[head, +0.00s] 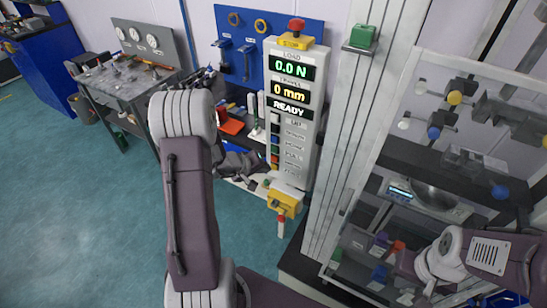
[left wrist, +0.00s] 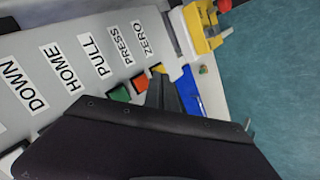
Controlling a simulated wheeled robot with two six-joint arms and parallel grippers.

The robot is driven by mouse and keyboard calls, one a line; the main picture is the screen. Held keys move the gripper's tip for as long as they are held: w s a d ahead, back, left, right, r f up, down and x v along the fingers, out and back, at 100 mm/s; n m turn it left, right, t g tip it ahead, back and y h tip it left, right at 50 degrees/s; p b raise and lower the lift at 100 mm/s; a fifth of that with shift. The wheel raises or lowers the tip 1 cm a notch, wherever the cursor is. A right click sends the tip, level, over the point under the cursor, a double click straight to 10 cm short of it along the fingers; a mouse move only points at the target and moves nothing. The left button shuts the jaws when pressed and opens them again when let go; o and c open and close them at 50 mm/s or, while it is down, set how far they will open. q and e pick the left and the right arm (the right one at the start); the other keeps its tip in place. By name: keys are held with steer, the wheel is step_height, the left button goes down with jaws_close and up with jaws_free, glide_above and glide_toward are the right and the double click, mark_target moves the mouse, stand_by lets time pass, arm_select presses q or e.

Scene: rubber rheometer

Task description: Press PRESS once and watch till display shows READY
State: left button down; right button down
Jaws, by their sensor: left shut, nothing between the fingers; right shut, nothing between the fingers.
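The tall grey control panel (head: 290,125) stands in the middle of the head view. Its display (head: 293,110) reads READY, below 0.0 N and 0 mm. My left gripper (head: 262,160) is shut and empty at the panel's lower buttons. In the left wrist view its dark fingers (left wrist: 163,92) are close to the button row, beside an orange-red button (left wrist: 139,83) that appears in line with the PRESS label (left wrist: 121,45). Contact cannot be told. My right gripper (head: 393,262) is shut, small and partly unclear at the lower right.
A green button (left wrist: 120,93) and a yellow button (left wrist: 157,69) flank the orange-red one. A yellow box (head: 284,200) is below the panel, and a red stop button (head: 296,25) is on top. A glass-fronted frame (head: 430,130) stands to the right. Open floor lies left.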

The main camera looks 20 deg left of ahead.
mark_target(274, 159)
arm_select(q)
steer(key=shift+w+d, duration=0.1)
steer(key=shift+w, duration=0.65)
steer(key=shift+f, duration=0.1)
stand_by(1.4)
steer(key=shift+w+b, duration=0.4)
steer(key=shift+b, duration=0.05)
